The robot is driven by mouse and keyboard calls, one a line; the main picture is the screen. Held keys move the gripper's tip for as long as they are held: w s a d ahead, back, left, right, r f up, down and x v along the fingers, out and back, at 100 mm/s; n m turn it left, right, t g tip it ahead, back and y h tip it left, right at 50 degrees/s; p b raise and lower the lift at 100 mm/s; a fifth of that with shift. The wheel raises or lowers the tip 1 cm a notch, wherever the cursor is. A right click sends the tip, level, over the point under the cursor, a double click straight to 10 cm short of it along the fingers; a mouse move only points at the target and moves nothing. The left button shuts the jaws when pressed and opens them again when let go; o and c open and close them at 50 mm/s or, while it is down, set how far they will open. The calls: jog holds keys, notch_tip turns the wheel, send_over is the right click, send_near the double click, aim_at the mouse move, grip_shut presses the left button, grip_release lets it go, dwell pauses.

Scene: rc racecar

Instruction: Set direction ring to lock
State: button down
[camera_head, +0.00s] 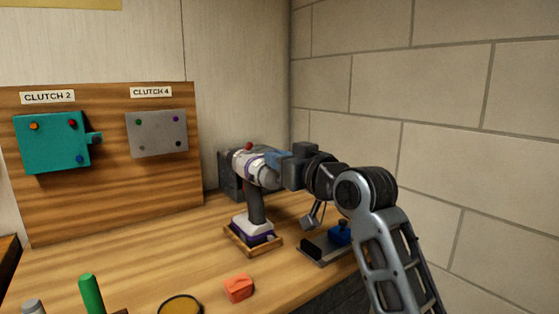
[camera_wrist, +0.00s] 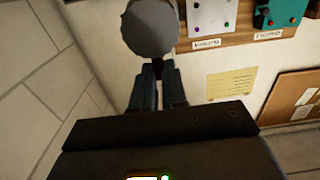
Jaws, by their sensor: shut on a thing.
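A white and purple drill (camera_head: 244,162) with a dark handle stands upright on the bench, with a red knob (camera_head: 248,147) on top. Its purple and white foot (camera_head: 252,229) sits in a small wooden tray (camera_head: 272,252). My gripper (camera_head: 276,161) reaches in from the right and meets the right end of the drill's body. In the wrist view my blue fingers (camera_wrist: 158,84) are close together on a small dark part just below a round grey face (camera_wrist: 150,30). The direction ring and its setting cannot be made out, as my fingers cover that area.
A wooden board (camera_head: 100,205) behind carries a teal box (camera_head: 48,145) and a grey plate (camera_head: 157,138). A dark fixture with a blue block (camera_head: 340,234) stands right of the drill. An orange block (camera_head: 239,288) and a green cylinder (camera_head: 91,294) are in front. A block wall closes the right side.

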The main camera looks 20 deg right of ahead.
jog(key=c, duration=1.2)
grip_release()
jog(key=shift+o, duration=0.2)
jog(key=v, duration=0.8)
jog(key=shift+b, duration=0.4)
